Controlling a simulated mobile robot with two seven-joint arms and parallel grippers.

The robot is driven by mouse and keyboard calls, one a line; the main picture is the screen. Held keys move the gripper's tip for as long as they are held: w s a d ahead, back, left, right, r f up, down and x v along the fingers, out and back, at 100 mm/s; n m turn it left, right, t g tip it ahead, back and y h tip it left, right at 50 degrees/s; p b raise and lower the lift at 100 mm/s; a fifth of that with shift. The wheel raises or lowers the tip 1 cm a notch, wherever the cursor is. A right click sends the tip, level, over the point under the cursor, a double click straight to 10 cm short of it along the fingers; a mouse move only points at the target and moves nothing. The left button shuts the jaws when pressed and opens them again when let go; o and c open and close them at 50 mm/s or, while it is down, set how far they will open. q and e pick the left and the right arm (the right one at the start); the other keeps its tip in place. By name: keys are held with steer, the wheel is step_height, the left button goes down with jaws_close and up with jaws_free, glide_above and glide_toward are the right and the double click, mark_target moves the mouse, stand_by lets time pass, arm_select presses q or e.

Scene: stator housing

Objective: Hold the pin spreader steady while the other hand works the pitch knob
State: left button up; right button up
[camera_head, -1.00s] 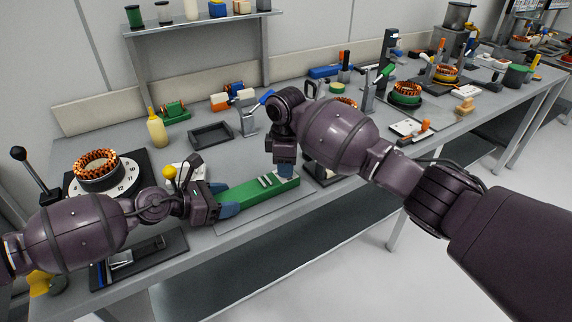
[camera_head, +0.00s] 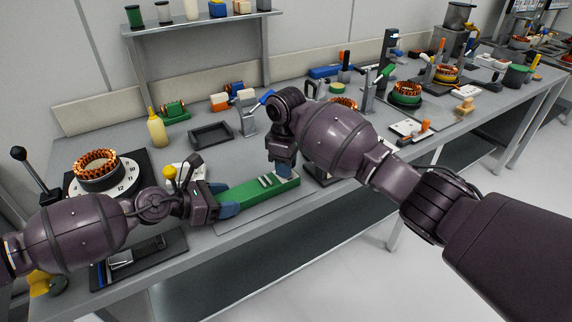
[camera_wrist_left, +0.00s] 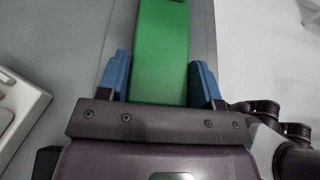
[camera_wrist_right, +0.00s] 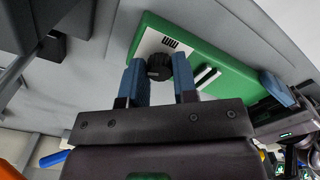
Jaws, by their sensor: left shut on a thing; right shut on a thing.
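The pin spreader is a long green block (camera_head: 250,194) with light pins on top, lying on a grey mat near the table's front edge. My left gripper (camera_head: 222,198) is shut on its left end; in the left wrist view the blue fingers (camera_wrist_left: 160,82) sit on both sides of the green body (camera_wrist_left: 162,45). My right gripper (camera_head: 284,168) points down at the block's right end. In the right wrist view its fingers (camera_wrist_right: 160,78) are around the black pitch knob (camera_wrist_right: 159,67), which sits on a white marked plate. The head view hides the knob behind the right gripper.
A stator on a numbered dial (camera_head: 100,175) stands at the left. A black tray (camera_head: 211,135) and a yellow bottle (camera_head: 157,131) are behind the block. A green-based stator (camera_head: 406,93) and a white board (camera_head: 409,130) lie farther right.

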steer(key=o, duration=0.9)
steer(key=shift+o, duration=0.2)
step_height(320, 180, up, 12)
stand_by(0.4)
arm_select(q)
steer(key=o, duration=1.1)
